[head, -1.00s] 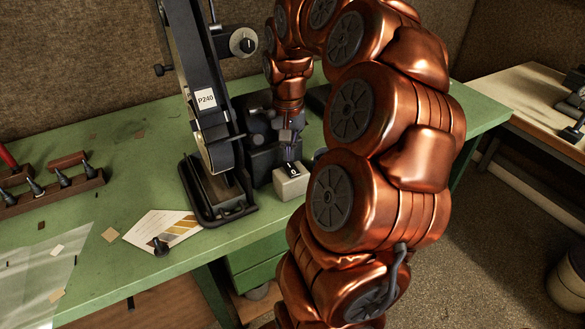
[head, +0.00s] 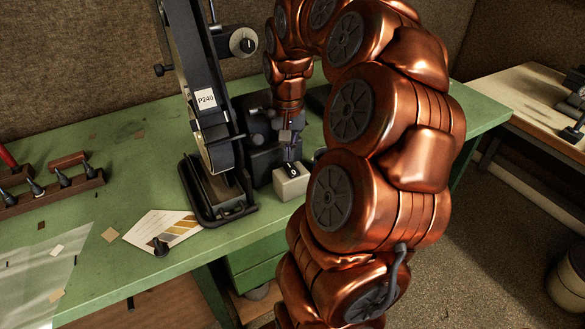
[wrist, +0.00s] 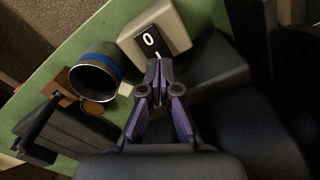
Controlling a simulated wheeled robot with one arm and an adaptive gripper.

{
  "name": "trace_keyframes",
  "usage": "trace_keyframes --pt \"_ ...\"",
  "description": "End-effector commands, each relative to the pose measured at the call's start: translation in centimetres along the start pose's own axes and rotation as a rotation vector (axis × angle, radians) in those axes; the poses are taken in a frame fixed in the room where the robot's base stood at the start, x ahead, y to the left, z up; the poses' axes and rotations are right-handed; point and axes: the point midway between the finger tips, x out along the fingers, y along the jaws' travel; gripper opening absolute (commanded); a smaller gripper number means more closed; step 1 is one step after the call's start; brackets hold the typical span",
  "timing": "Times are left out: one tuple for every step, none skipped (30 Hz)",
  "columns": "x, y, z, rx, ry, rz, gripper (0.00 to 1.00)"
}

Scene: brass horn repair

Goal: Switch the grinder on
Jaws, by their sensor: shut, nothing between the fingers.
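The belt grinder (head: 210,110) stands upright on the green bench, with a P240 label on its side. Its pale switch box (head: 290,182) sits at the front of the grinder's base and carries a black rocker marked 0. In the wrist view the switch box (wrist: 160,33) is at the top, with the black rocker (wrist: 149,40) facing me. My gripper (wrist: 158,65) is shut and empty, its fingertips at the lower edge of the rocker; I cannot tell whether they touch it. In the head view my gripper (head: 289,150) is just above the box.
A dark cup with a blue band (wrist: 95,75) stands left of my fingers in the wrist view. A card (head: 160,228) and a small black knob (head: 160,247) lie by the bench's front edge. A wooden tool rack (head: 50,190) is at left.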

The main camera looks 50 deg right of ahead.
Motion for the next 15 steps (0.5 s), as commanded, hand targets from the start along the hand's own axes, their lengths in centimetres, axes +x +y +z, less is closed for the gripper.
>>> trace_keyframes --pt "0.09 0.0 0.0 0.0 0.0 0.0 0.0" --pt "0.14 0.01 0.01 0.0 0.0 0.0 0.0" --pt "0.19 0.01 0.01 0.0 0.0 0.0 0.0" --pt "0.23 0.01 0.01 0.0 0.0 0.0 0.0" --pt "0.27 0.01 0.01 0.0 0.0 0.0 0.0" --pt "0.31 0.01 0.01 0.0 0.0 0.0 0.0" --pt "0.35 0.01 0.01 0.0 0.0 0.0 0.0" --pt "0.39 0.01 0.01 0.0 0.0 0.0 0.0" --pt "0.43 0.01 0.01 0.0 0.0 0.0 0.0" --pt "0.47 0.01 0.0 0.0 0.0 0.0 0.0" --pt "0.5 0.01 0.01 0.0 0.0 0.0 0.0" --pt "0.55 0.01 0.01 0.0 0.0 0.0 0.0" --pt "0.59 0.01 0.0 0.0 0.0 0.0 0.0" --pt "0.62 0.01 0.01 0.0 0.0 0.0 0.0" --pt "0.67 0.01 0.0 0.0 0.0 0.0 0.0"
